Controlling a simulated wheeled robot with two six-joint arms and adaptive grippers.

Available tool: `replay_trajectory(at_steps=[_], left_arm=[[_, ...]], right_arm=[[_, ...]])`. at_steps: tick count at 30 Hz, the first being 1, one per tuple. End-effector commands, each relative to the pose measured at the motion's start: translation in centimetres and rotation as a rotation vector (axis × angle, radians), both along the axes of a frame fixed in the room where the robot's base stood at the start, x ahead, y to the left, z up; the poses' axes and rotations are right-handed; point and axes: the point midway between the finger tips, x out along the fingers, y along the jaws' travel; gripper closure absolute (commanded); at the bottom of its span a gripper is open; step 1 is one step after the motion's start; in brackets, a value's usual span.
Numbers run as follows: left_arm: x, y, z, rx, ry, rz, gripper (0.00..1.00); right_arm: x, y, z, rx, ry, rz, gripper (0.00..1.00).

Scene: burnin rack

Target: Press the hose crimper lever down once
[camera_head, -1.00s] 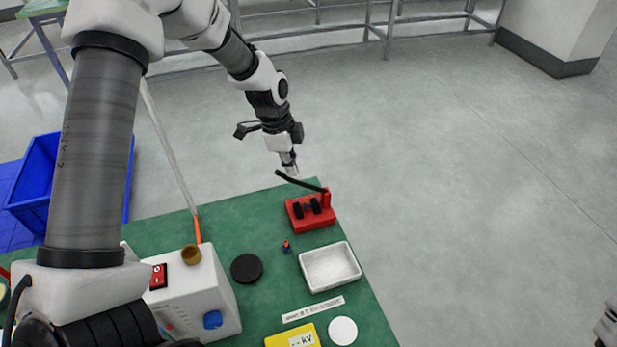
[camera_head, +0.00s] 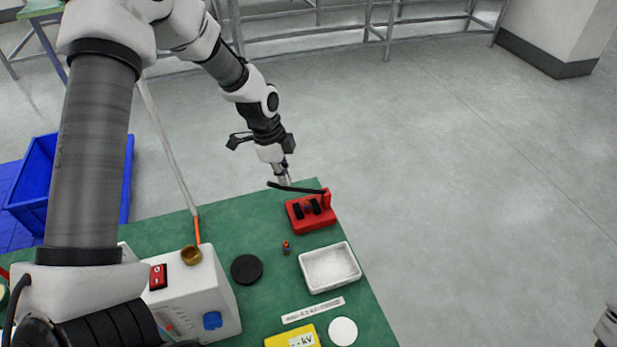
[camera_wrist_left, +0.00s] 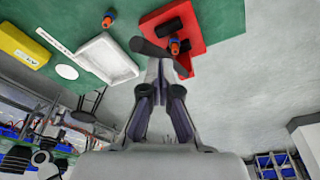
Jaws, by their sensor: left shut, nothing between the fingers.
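The hose crimper (camera_head: 311,215) is a red block with black jaw pieces at the far right corner of the green table. Its black lever (camera_head: 300,188) reaches left from a red post and lies nearly level, its free end slightly higher. My left gripper (camera_head: 286,181) is shut and empty, its tips at the lever near the free end. In the left wrist view the closed fingertips (camera_wrist_left: 162,78) meet the dark lever (camera_wrist_left: 150,50) over the red crimper (camera_wrist_left: 198,32); exact contact is hard to tell. My right gripper is out of view.
A white tray (camera_head: 330,268), a small orange-and-dark fitting (camera_head: 286,247), a black disc (camera_head: 246,268) and a yellow box (camera_head: 292,337) are nearby on the table (camera_head: 265,220). A white device with a red switch (camera_head: 158,277) stands left. Open floor lies beyond the right edge.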

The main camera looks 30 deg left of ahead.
Motion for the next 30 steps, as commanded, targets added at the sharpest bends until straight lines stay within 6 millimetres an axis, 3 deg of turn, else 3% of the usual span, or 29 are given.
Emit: replay_trajectory(at_steps=[30], left_arm=[[-1.2, 1.0, -3.0, -0.002, 0.003, 0.0, 1.0]], right_arm=[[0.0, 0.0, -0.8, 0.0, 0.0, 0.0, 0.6]])
